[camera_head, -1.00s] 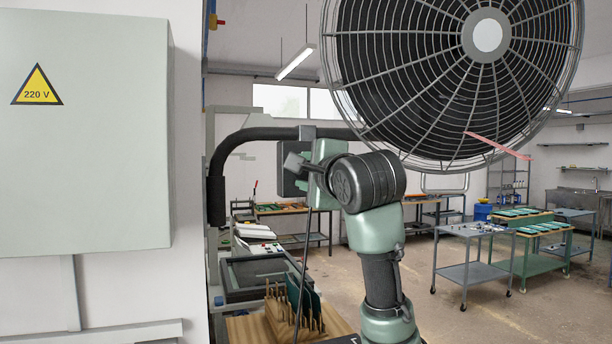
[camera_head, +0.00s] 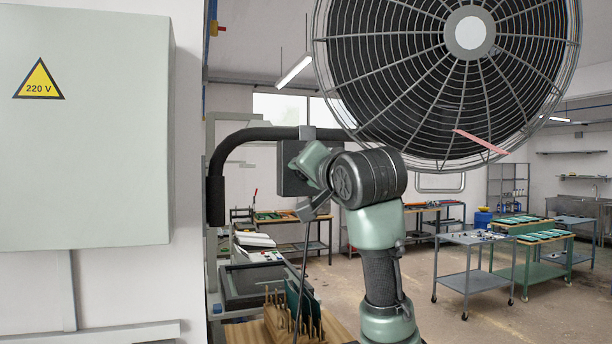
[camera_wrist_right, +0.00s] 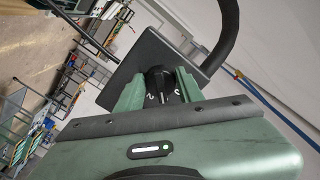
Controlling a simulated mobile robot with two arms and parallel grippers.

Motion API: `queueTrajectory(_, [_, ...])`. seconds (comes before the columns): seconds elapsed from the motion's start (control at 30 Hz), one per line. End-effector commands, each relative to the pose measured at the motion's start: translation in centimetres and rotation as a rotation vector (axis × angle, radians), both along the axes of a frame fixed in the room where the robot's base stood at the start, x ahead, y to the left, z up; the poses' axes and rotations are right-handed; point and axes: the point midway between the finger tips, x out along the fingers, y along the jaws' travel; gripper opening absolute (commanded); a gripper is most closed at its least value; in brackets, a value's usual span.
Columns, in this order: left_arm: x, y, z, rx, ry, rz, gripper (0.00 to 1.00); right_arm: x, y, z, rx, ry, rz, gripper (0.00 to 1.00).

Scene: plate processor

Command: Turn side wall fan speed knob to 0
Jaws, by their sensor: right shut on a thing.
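The fan speed knob (camera_wrist_right: 157,77) is a dark round knob on the face of a dark grey square box. In the right wrist view it sits between the two green fingers of my right gripper (camera_wrist_right: 159,92), which is shut on it. Small white marks show on the knob, but I cannot read its setting surely. In the head view the box (camera_head: 289,181) hangs by the black bent tube, and my right gripper (camera_head: 306,166) is tilted in front of it. The knob is hidden there. The large caged fan (camera_head: 400,75) is above right. My left gripper is not in view.
A black bent tube (camera_head: 265,133) runs from the wall past the box. A grey cabinet (camera_head: 90,150) with a 220 V sign fills the left. Below stands a wooden rack (camera_head: 250,333) with upright plates. Carts (camera_head: 470,240) stand on the open floor at right.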

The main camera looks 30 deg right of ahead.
Motion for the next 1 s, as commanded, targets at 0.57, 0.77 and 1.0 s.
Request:
queueTrajectory(0.57, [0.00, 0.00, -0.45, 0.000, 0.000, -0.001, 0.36, 0.06, -0.24, -0.51, -0.501, 0.132, 0.003, 0.00])
queueTrajectory(0.77, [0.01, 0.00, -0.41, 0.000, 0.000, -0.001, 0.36, 0.02, -0.34, -0.51, -0.616, 0.158, 0.002, 0.00])
queueTrajectory(1.0, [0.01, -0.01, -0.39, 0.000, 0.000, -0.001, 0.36, 0.04, -0.29, -0.53, -0.692, 0.176, 0.005, 0.00])
